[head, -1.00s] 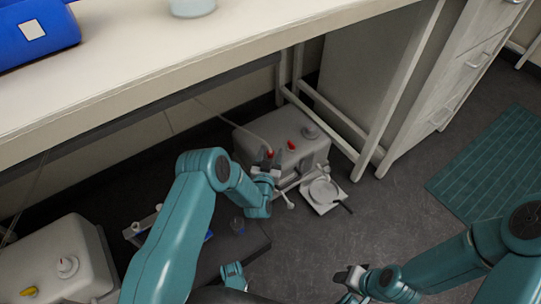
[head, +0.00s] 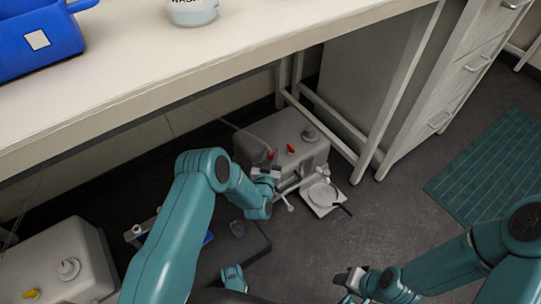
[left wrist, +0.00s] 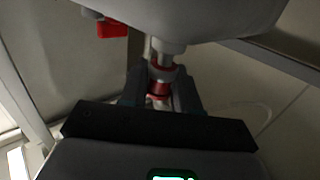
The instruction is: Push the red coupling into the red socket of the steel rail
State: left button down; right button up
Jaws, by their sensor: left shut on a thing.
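My left gripper (head: 266,172) is at the near side of a grey vessel (head: 285,132) on the floor under the bench. In the left wrist view its dark fingers (left wrist: 160,92) are shut on the red coupling (left wrist: 158,89). Just above the coupling is a steel collar with another red ring (left wrist: 162,70), in line with a metal stem (left wrist: 168,48) from the pale body. I cannot tell whether the rings are joined, or which part is the socket; the rail is not clearly visible. My right gripper (head: 350,277) is low at right, apart from the vessel; its jaw state is unclear.
A red knob (head: 291,148) sits on the vessel. A white tray (head: 322,197) lies to its right on the floor. A second grey vessel (head: 62,262) stands at lower left. The bench top (head: 200,55) overhangs, with its legs (head: 370,130) close by.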

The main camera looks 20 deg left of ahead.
aim_at(270, 153)
pick_arm(q)
jog(key=shift+r, duration=0.1)
jog(key=shift+r+p, duration=0.45)
jog(key=shift+r, duration=0.2)
jog(key=shift+r+p, duration=0.9)
jog(key=shift+r, duration=0.55)
